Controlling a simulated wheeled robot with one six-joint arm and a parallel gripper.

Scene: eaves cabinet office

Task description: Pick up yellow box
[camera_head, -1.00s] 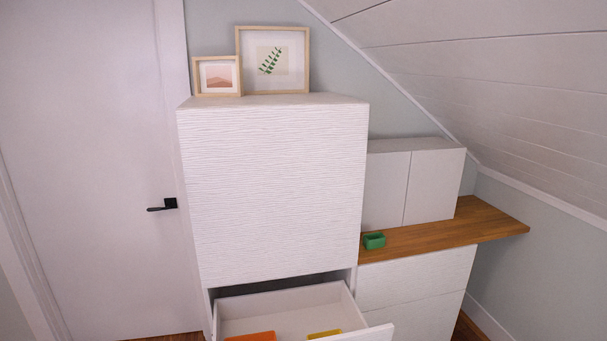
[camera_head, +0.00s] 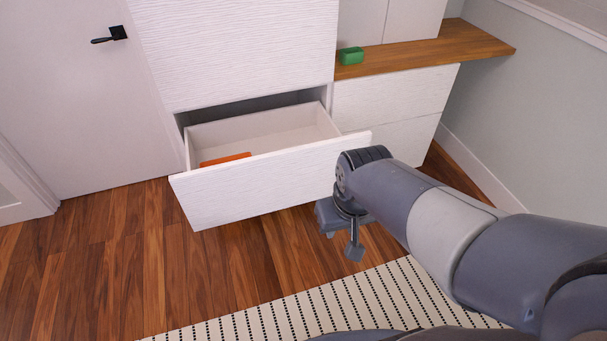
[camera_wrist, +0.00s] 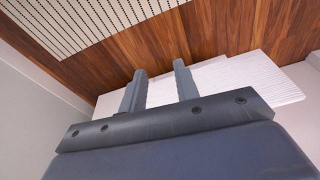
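The yellow box does not show in either current view; the raised front of the open drawer (camera_head: 255,187) hides part of its inside in the head view. My gripper (camera_head: 342,244) is in front of the drawer's right end, beyond its front panel and above the floor. In the wrist view, my gripper's two fingers (camera_wrist: 160,76) stand apart with nothing between them. The white drawer front (camera_wrist: 235,80) shows past the fingers there.
An orange item (camera_head: 226,159) lies in the drawer. A green container (camera_head: 351,56) stands on the wooden countertop (camera_head: 430,51). A striped rug (camera_head: 300,312) lies on the wood floor (camera_head: 110,265). A closed door (camera_head: 75,110) is at left.

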